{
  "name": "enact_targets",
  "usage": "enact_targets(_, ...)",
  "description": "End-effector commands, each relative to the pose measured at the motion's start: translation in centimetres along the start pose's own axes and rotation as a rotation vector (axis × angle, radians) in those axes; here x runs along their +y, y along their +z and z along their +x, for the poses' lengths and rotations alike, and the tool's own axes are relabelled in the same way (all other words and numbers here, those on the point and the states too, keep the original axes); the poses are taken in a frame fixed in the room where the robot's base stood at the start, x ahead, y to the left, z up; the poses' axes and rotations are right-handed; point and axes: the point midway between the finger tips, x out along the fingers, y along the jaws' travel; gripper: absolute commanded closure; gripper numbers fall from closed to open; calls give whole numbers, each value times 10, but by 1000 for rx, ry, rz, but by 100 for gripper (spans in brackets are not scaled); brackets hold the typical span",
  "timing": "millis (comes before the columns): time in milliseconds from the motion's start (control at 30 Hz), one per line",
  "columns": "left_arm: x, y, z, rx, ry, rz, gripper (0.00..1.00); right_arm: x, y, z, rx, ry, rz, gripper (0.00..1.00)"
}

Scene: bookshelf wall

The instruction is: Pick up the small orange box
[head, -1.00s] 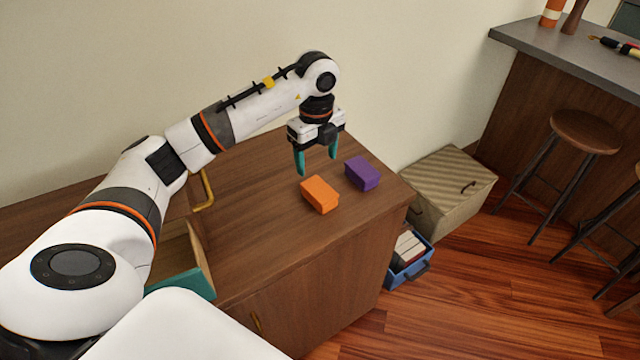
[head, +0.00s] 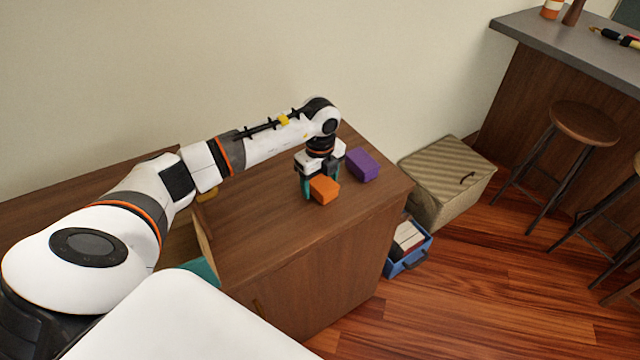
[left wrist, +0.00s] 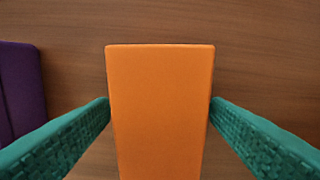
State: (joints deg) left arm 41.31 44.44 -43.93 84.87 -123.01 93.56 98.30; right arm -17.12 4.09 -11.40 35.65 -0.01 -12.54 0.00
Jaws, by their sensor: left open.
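The small orange box (head: 324,190) lies on the brown wooden cabinet top. My left gripper (head: 321,187) is lowered over it, pointing down, with its teal fingers on either side of the box. In the left wrist view the orange box (left wrist: 160,110) fills the middle, between the two fingertips of the left gripper (left wrist: 160,104). The fingertips sit very close to the box's sides; I cannot tell whether they touch it. The jaws are open. My right gripper is not in view.
A purple box (head: 362,165) lies on the cabinet top (head: 270,240), just right of the orange one; it also shows at the left wrist view's left edge (left wrist: 20,90). A striped chest (head: 447,180) and blue bin (head: 409,250) are on the floor.

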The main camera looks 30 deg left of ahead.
Motion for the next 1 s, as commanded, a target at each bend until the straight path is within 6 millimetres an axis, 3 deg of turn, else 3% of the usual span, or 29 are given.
enact_targets(67, 0, 0, 0, 0, 0, 0, 31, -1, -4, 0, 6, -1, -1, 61)
enact_targets(333, 0, 0, -1, 0, 0, 0, 75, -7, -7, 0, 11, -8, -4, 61)
enact_targets(667, 1, -1, -7, 2, 2, 0, 77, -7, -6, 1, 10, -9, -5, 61)
enact_targets(1000, 1, -1, -70, 3, 5, -1, 77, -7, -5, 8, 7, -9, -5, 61)
